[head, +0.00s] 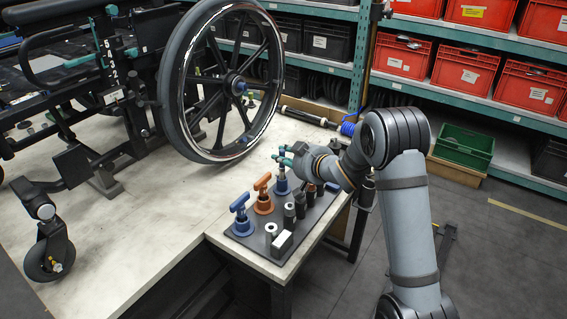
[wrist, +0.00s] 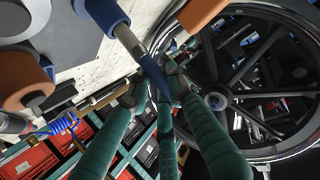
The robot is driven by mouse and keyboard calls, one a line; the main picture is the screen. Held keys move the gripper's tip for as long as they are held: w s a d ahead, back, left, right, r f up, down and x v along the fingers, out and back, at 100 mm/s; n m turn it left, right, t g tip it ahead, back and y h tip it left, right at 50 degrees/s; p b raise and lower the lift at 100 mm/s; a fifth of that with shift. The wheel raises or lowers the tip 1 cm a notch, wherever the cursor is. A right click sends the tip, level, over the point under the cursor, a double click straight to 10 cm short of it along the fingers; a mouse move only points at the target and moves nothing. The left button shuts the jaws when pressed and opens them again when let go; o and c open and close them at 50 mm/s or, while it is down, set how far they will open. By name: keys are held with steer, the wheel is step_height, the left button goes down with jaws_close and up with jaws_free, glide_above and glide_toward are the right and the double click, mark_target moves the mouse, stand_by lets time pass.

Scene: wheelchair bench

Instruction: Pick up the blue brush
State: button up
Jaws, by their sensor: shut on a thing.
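The blue brush (head: 282,183) stands upright at the far corner of the dark tool board (head: 243,252), its lower blue part and pale shaft showing below my gripper. My gripper (head: 285,155) has teal fingers and is shut on the brush's upper end. In the wrist view, the fingertips (wrist: 155,88) close around the top of the brush's shaft (wrist: 130,42), which runs up to a blue collar (wrist: 102,14). The fingers hide part of the upper end. I cannot tell whether its base is clear of the board.
An orange T-handled tool (head: 263,195) and a blue T-handled tool (head: 240,217) stand close by. Several dark and grey cylinders (head: 289,216) and a white-topped block (head: 282,244) share the board. The wheelchair wheel (head: 222,85) rises just behind my gripper. The bench front-left (head: 130,250) is clear.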

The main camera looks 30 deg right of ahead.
step_height(320, 180, up, 2)
steer(key=shift+d, duration=0.1)
steer(key=s+d+r+p, duration=0.1)
steer(key=s+d+r, duration=0.5)
steer(key=s, duration=0.3)
steer(key=shift+d+r, duration=0.2)
steer(key=shift+d, duration=0.45)
steer(key=o, duration=0.3)
jaws_close()
steer(key=shift+a+f, duration=0.1)
